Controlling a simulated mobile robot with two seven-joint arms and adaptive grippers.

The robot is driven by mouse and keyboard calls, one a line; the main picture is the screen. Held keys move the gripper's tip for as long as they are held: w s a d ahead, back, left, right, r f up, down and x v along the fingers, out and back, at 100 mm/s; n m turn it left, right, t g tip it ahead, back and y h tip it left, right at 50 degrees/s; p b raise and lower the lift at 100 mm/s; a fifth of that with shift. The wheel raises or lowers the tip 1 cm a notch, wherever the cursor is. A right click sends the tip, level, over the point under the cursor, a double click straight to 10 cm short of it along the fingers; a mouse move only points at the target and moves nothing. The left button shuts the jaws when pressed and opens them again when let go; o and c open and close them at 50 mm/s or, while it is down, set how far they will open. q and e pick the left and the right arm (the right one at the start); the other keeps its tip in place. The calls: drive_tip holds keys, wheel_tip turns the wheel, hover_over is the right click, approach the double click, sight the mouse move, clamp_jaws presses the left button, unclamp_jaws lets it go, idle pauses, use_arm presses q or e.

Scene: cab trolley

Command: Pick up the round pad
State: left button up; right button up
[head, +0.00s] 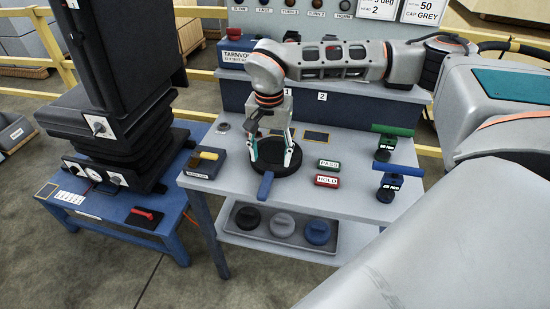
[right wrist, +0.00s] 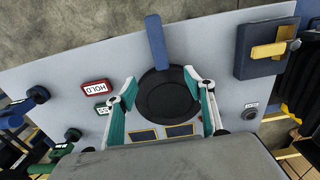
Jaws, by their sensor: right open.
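A black round pad (head: 278,165), with a raised rim in the right wrist view (right wrist: 166,97), lies flat on the grey table. A blue tab (head: 265,186) sticks out from its near edge; in the right wrist view the tab (right wrist: 156,42) points up. My right gripper (head: 272,158) points down over the pad with its fingers spread. In the right wrist view its two fingers (right wrist: 161,80) stand on either side of the pad, with nothing held. I cannot tell whether the fingertips touch the pad or the table. My left gripper is not in view.
A green PASS block (head: 329,164) and red HOLD block (head: 326,181) lie to the right, with green-handled (head: 390,138) and blue-handled (head: 391,182) tools beyond. A yellow-handled block (head: 203,163) sits left. Below, a tray (head: 340,247) holds round caps. A black seat (head: 118,115) stands left.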

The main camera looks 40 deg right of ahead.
sight(269, 173)
drive_tip(key=f, duration=0.7)
drive_tip(key=shift+w+a, duration=0.1)
drive_tip(key=shift+a, duration=0.15)
clamp_jaws()
